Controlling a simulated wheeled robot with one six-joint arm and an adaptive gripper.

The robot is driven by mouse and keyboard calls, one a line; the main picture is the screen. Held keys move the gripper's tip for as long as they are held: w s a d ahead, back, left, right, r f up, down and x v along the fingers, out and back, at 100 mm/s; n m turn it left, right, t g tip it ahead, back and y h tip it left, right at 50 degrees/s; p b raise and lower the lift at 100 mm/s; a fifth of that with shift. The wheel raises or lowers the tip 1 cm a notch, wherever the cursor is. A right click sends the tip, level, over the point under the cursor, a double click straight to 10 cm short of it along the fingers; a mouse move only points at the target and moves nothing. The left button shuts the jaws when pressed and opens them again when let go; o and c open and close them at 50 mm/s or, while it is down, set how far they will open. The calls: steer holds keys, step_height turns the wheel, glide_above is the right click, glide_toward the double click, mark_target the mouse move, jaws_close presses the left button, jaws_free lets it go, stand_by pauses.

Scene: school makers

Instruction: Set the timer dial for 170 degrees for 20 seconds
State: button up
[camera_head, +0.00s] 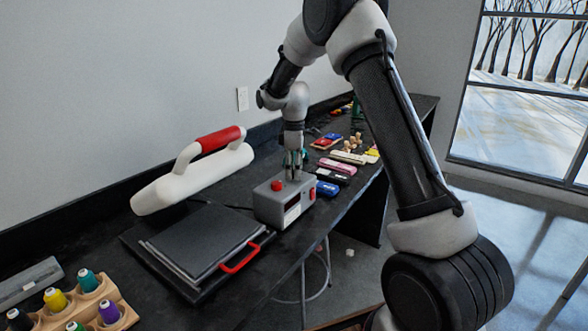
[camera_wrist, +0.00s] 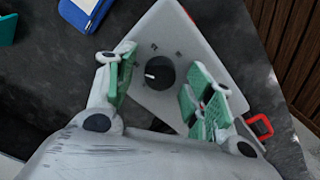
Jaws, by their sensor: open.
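My gripper (camera_head: 293,172) is above the box, pointing down. In the wrist view my gripper (camera_wrist: 160,88) is open, its green-padded fingers on either side of the dial. I cannot tell whether the pads touch it. The dial is hidden in the head view.
A flat black press plate with a red handle (camera_head: 240,257) lies left of the box. A white arm with a red grip (camera_head: 220,139) stands behind it. Thread spools in a wooden rack (camera_head: 120,312) are at lower left. A blue case (camera_head: 327,188) lies close right of the box.

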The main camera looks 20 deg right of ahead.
steer(key=c, duration=1)
steer(key=shift+c, duration=0.2)
steer(key=shift+m, duration=0.3)
steer(key=m, duration=0.4)
steer(key=shift+m, duration=0.3)
steer(key=m, duration=0.4)
steer(key=shift+m, duration=0.3)
steer(key=m, duration=1.4)
